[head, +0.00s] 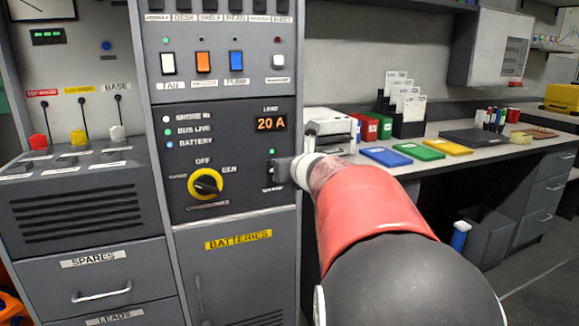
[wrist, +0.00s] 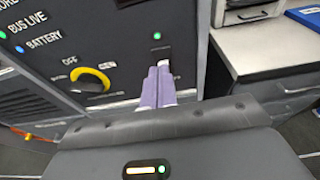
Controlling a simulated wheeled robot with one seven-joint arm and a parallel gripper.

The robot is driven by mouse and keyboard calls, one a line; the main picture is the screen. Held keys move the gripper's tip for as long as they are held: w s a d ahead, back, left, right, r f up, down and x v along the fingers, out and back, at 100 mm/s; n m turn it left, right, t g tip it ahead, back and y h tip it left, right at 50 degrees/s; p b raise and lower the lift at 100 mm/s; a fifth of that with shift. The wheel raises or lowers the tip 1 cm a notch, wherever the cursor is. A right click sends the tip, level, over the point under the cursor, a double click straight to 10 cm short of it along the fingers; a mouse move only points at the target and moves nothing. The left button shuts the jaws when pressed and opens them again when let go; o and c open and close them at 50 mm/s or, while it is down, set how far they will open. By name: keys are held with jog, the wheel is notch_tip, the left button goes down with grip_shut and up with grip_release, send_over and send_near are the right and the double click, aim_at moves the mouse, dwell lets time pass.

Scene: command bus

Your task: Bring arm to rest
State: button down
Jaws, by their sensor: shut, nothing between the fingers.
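My gripper (head: 284,169) is in front of the right edge of the grey control panel (head: 232,195), just below a small green light (head: 271,152). The wrist view shows its two lilac fingers (wrist: 157,84) pressed together with nothing between them. Their tips are close to the panel below the green light (wrist: 157,36); I cannot tell whether they touch it. They hide most of what is there. My arm stretches forward from the lower right of the head view. The yellow and black rotary knob (head: 207,184) is left of the gripper; it also shows in the wrist view (wrist: 90,79).
Coloured rocker switches (head: 203,61) sit above a "20 A" display (head: 271,124). Right of the panel, a worktop (head: 350,157) carries a white printer (head: 330,122), blue, green and yellow folders (head: 417,151) and several other things. The batteries door (head: 240,270) below is closed.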

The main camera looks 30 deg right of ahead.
jog(key=s+a+f+n+g+y, duration=0.1)
jog(key=s+a+f+n+y, duration=0.15)
jog(key=a+n, duration=0.45)
jog(key=s+a+f+n+g+y, duration=0.2)
jog(key=s+a+n, duration=0.2)
jog(key=a+n, duration=0.35)
jog(key=s+a+f+n+g+y, duration=0.1)
jog(key=s+a+f+n+y, duration=0.15)
jog(key=a+n, duration=0.45)
jog(key=s+a+f+n+g+h, duration=0.1)
jog(key=s+a+f+n+g, duration=0.1)
jog(key=s+f+n, duration=0.3)
jog(key=s+a+f+n+g+h, duration=0.2)
jog(key=s+f+n, duration=0.3)
jog(key=s+n, duration=0.7)
jog(key=shift+s+f+g+h, duration=0.15)
jog(key=shift+s+g+h, duration=0.25)
jog(key=shift+g, duration=0.3)
